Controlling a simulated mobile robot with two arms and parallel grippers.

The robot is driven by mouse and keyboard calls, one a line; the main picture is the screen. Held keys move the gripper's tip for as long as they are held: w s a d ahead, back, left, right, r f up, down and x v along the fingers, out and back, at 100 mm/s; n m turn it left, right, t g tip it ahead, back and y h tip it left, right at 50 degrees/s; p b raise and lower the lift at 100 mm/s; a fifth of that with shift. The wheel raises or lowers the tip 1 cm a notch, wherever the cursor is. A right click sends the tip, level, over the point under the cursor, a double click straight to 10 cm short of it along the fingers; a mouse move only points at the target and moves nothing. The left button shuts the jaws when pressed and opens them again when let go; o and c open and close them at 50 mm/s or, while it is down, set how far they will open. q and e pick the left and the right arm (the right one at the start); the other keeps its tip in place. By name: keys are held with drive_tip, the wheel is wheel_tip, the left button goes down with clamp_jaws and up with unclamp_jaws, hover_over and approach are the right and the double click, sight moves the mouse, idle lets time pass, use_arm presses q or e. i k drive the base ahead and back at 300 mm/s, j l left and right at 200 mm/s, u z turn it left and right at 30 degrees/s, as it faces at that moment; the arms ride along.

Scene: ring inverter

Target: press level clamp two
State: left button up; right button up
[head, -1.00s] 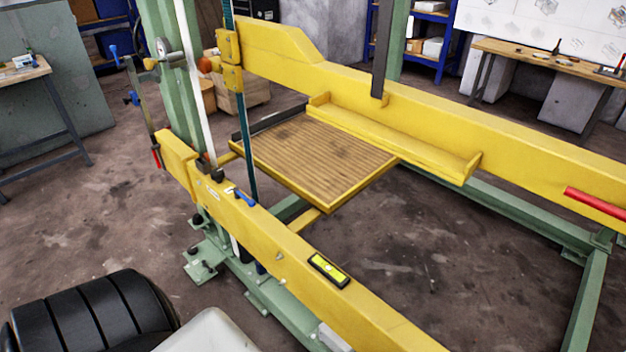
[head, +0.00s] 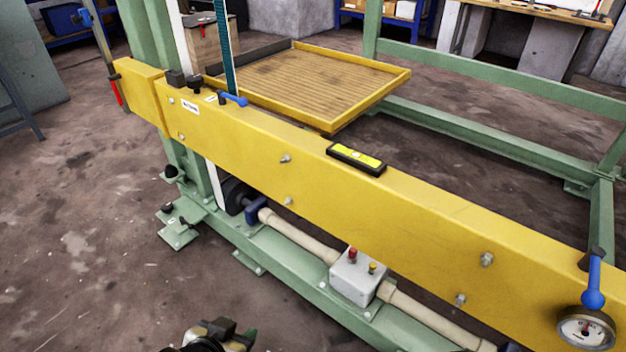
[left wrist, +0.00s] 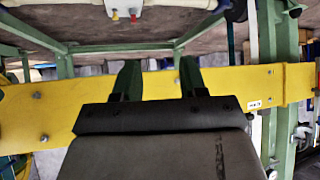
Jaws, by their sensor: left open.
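The long yellow beam (head: 400,205) runs across the head view. A blue-handled lever (head: 233,98) sits on its top at the left, beside a small white label (head: 190,108). Another blue lever (head: 593,280) stands at the right end, above a round dial gauge (head: 586,330). I cannot tell which lever is clamp two. A black level with a yellow vial (head: 357,157) lies on the beam's top. My left gripper (head: 222,336) shows at the bottom edge, apart from the beam. In the left wrist view my left gripper (left wrist: 160,75) is open and empty, its fingers before the beam.
A white button box (head: 358,275) with red and yellow buttons sits on the green lower frame (head: 285,290). A wooden-floored yellow tray (head: 310,85) lies behind the beam. A red-handled clamp (head: 116,92) hangs at the left. Open floor (head: 80,240) lies at lower left.

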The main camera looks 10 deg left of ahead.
sight(592, 299)
drive_tip(key=z, duration=1.35)
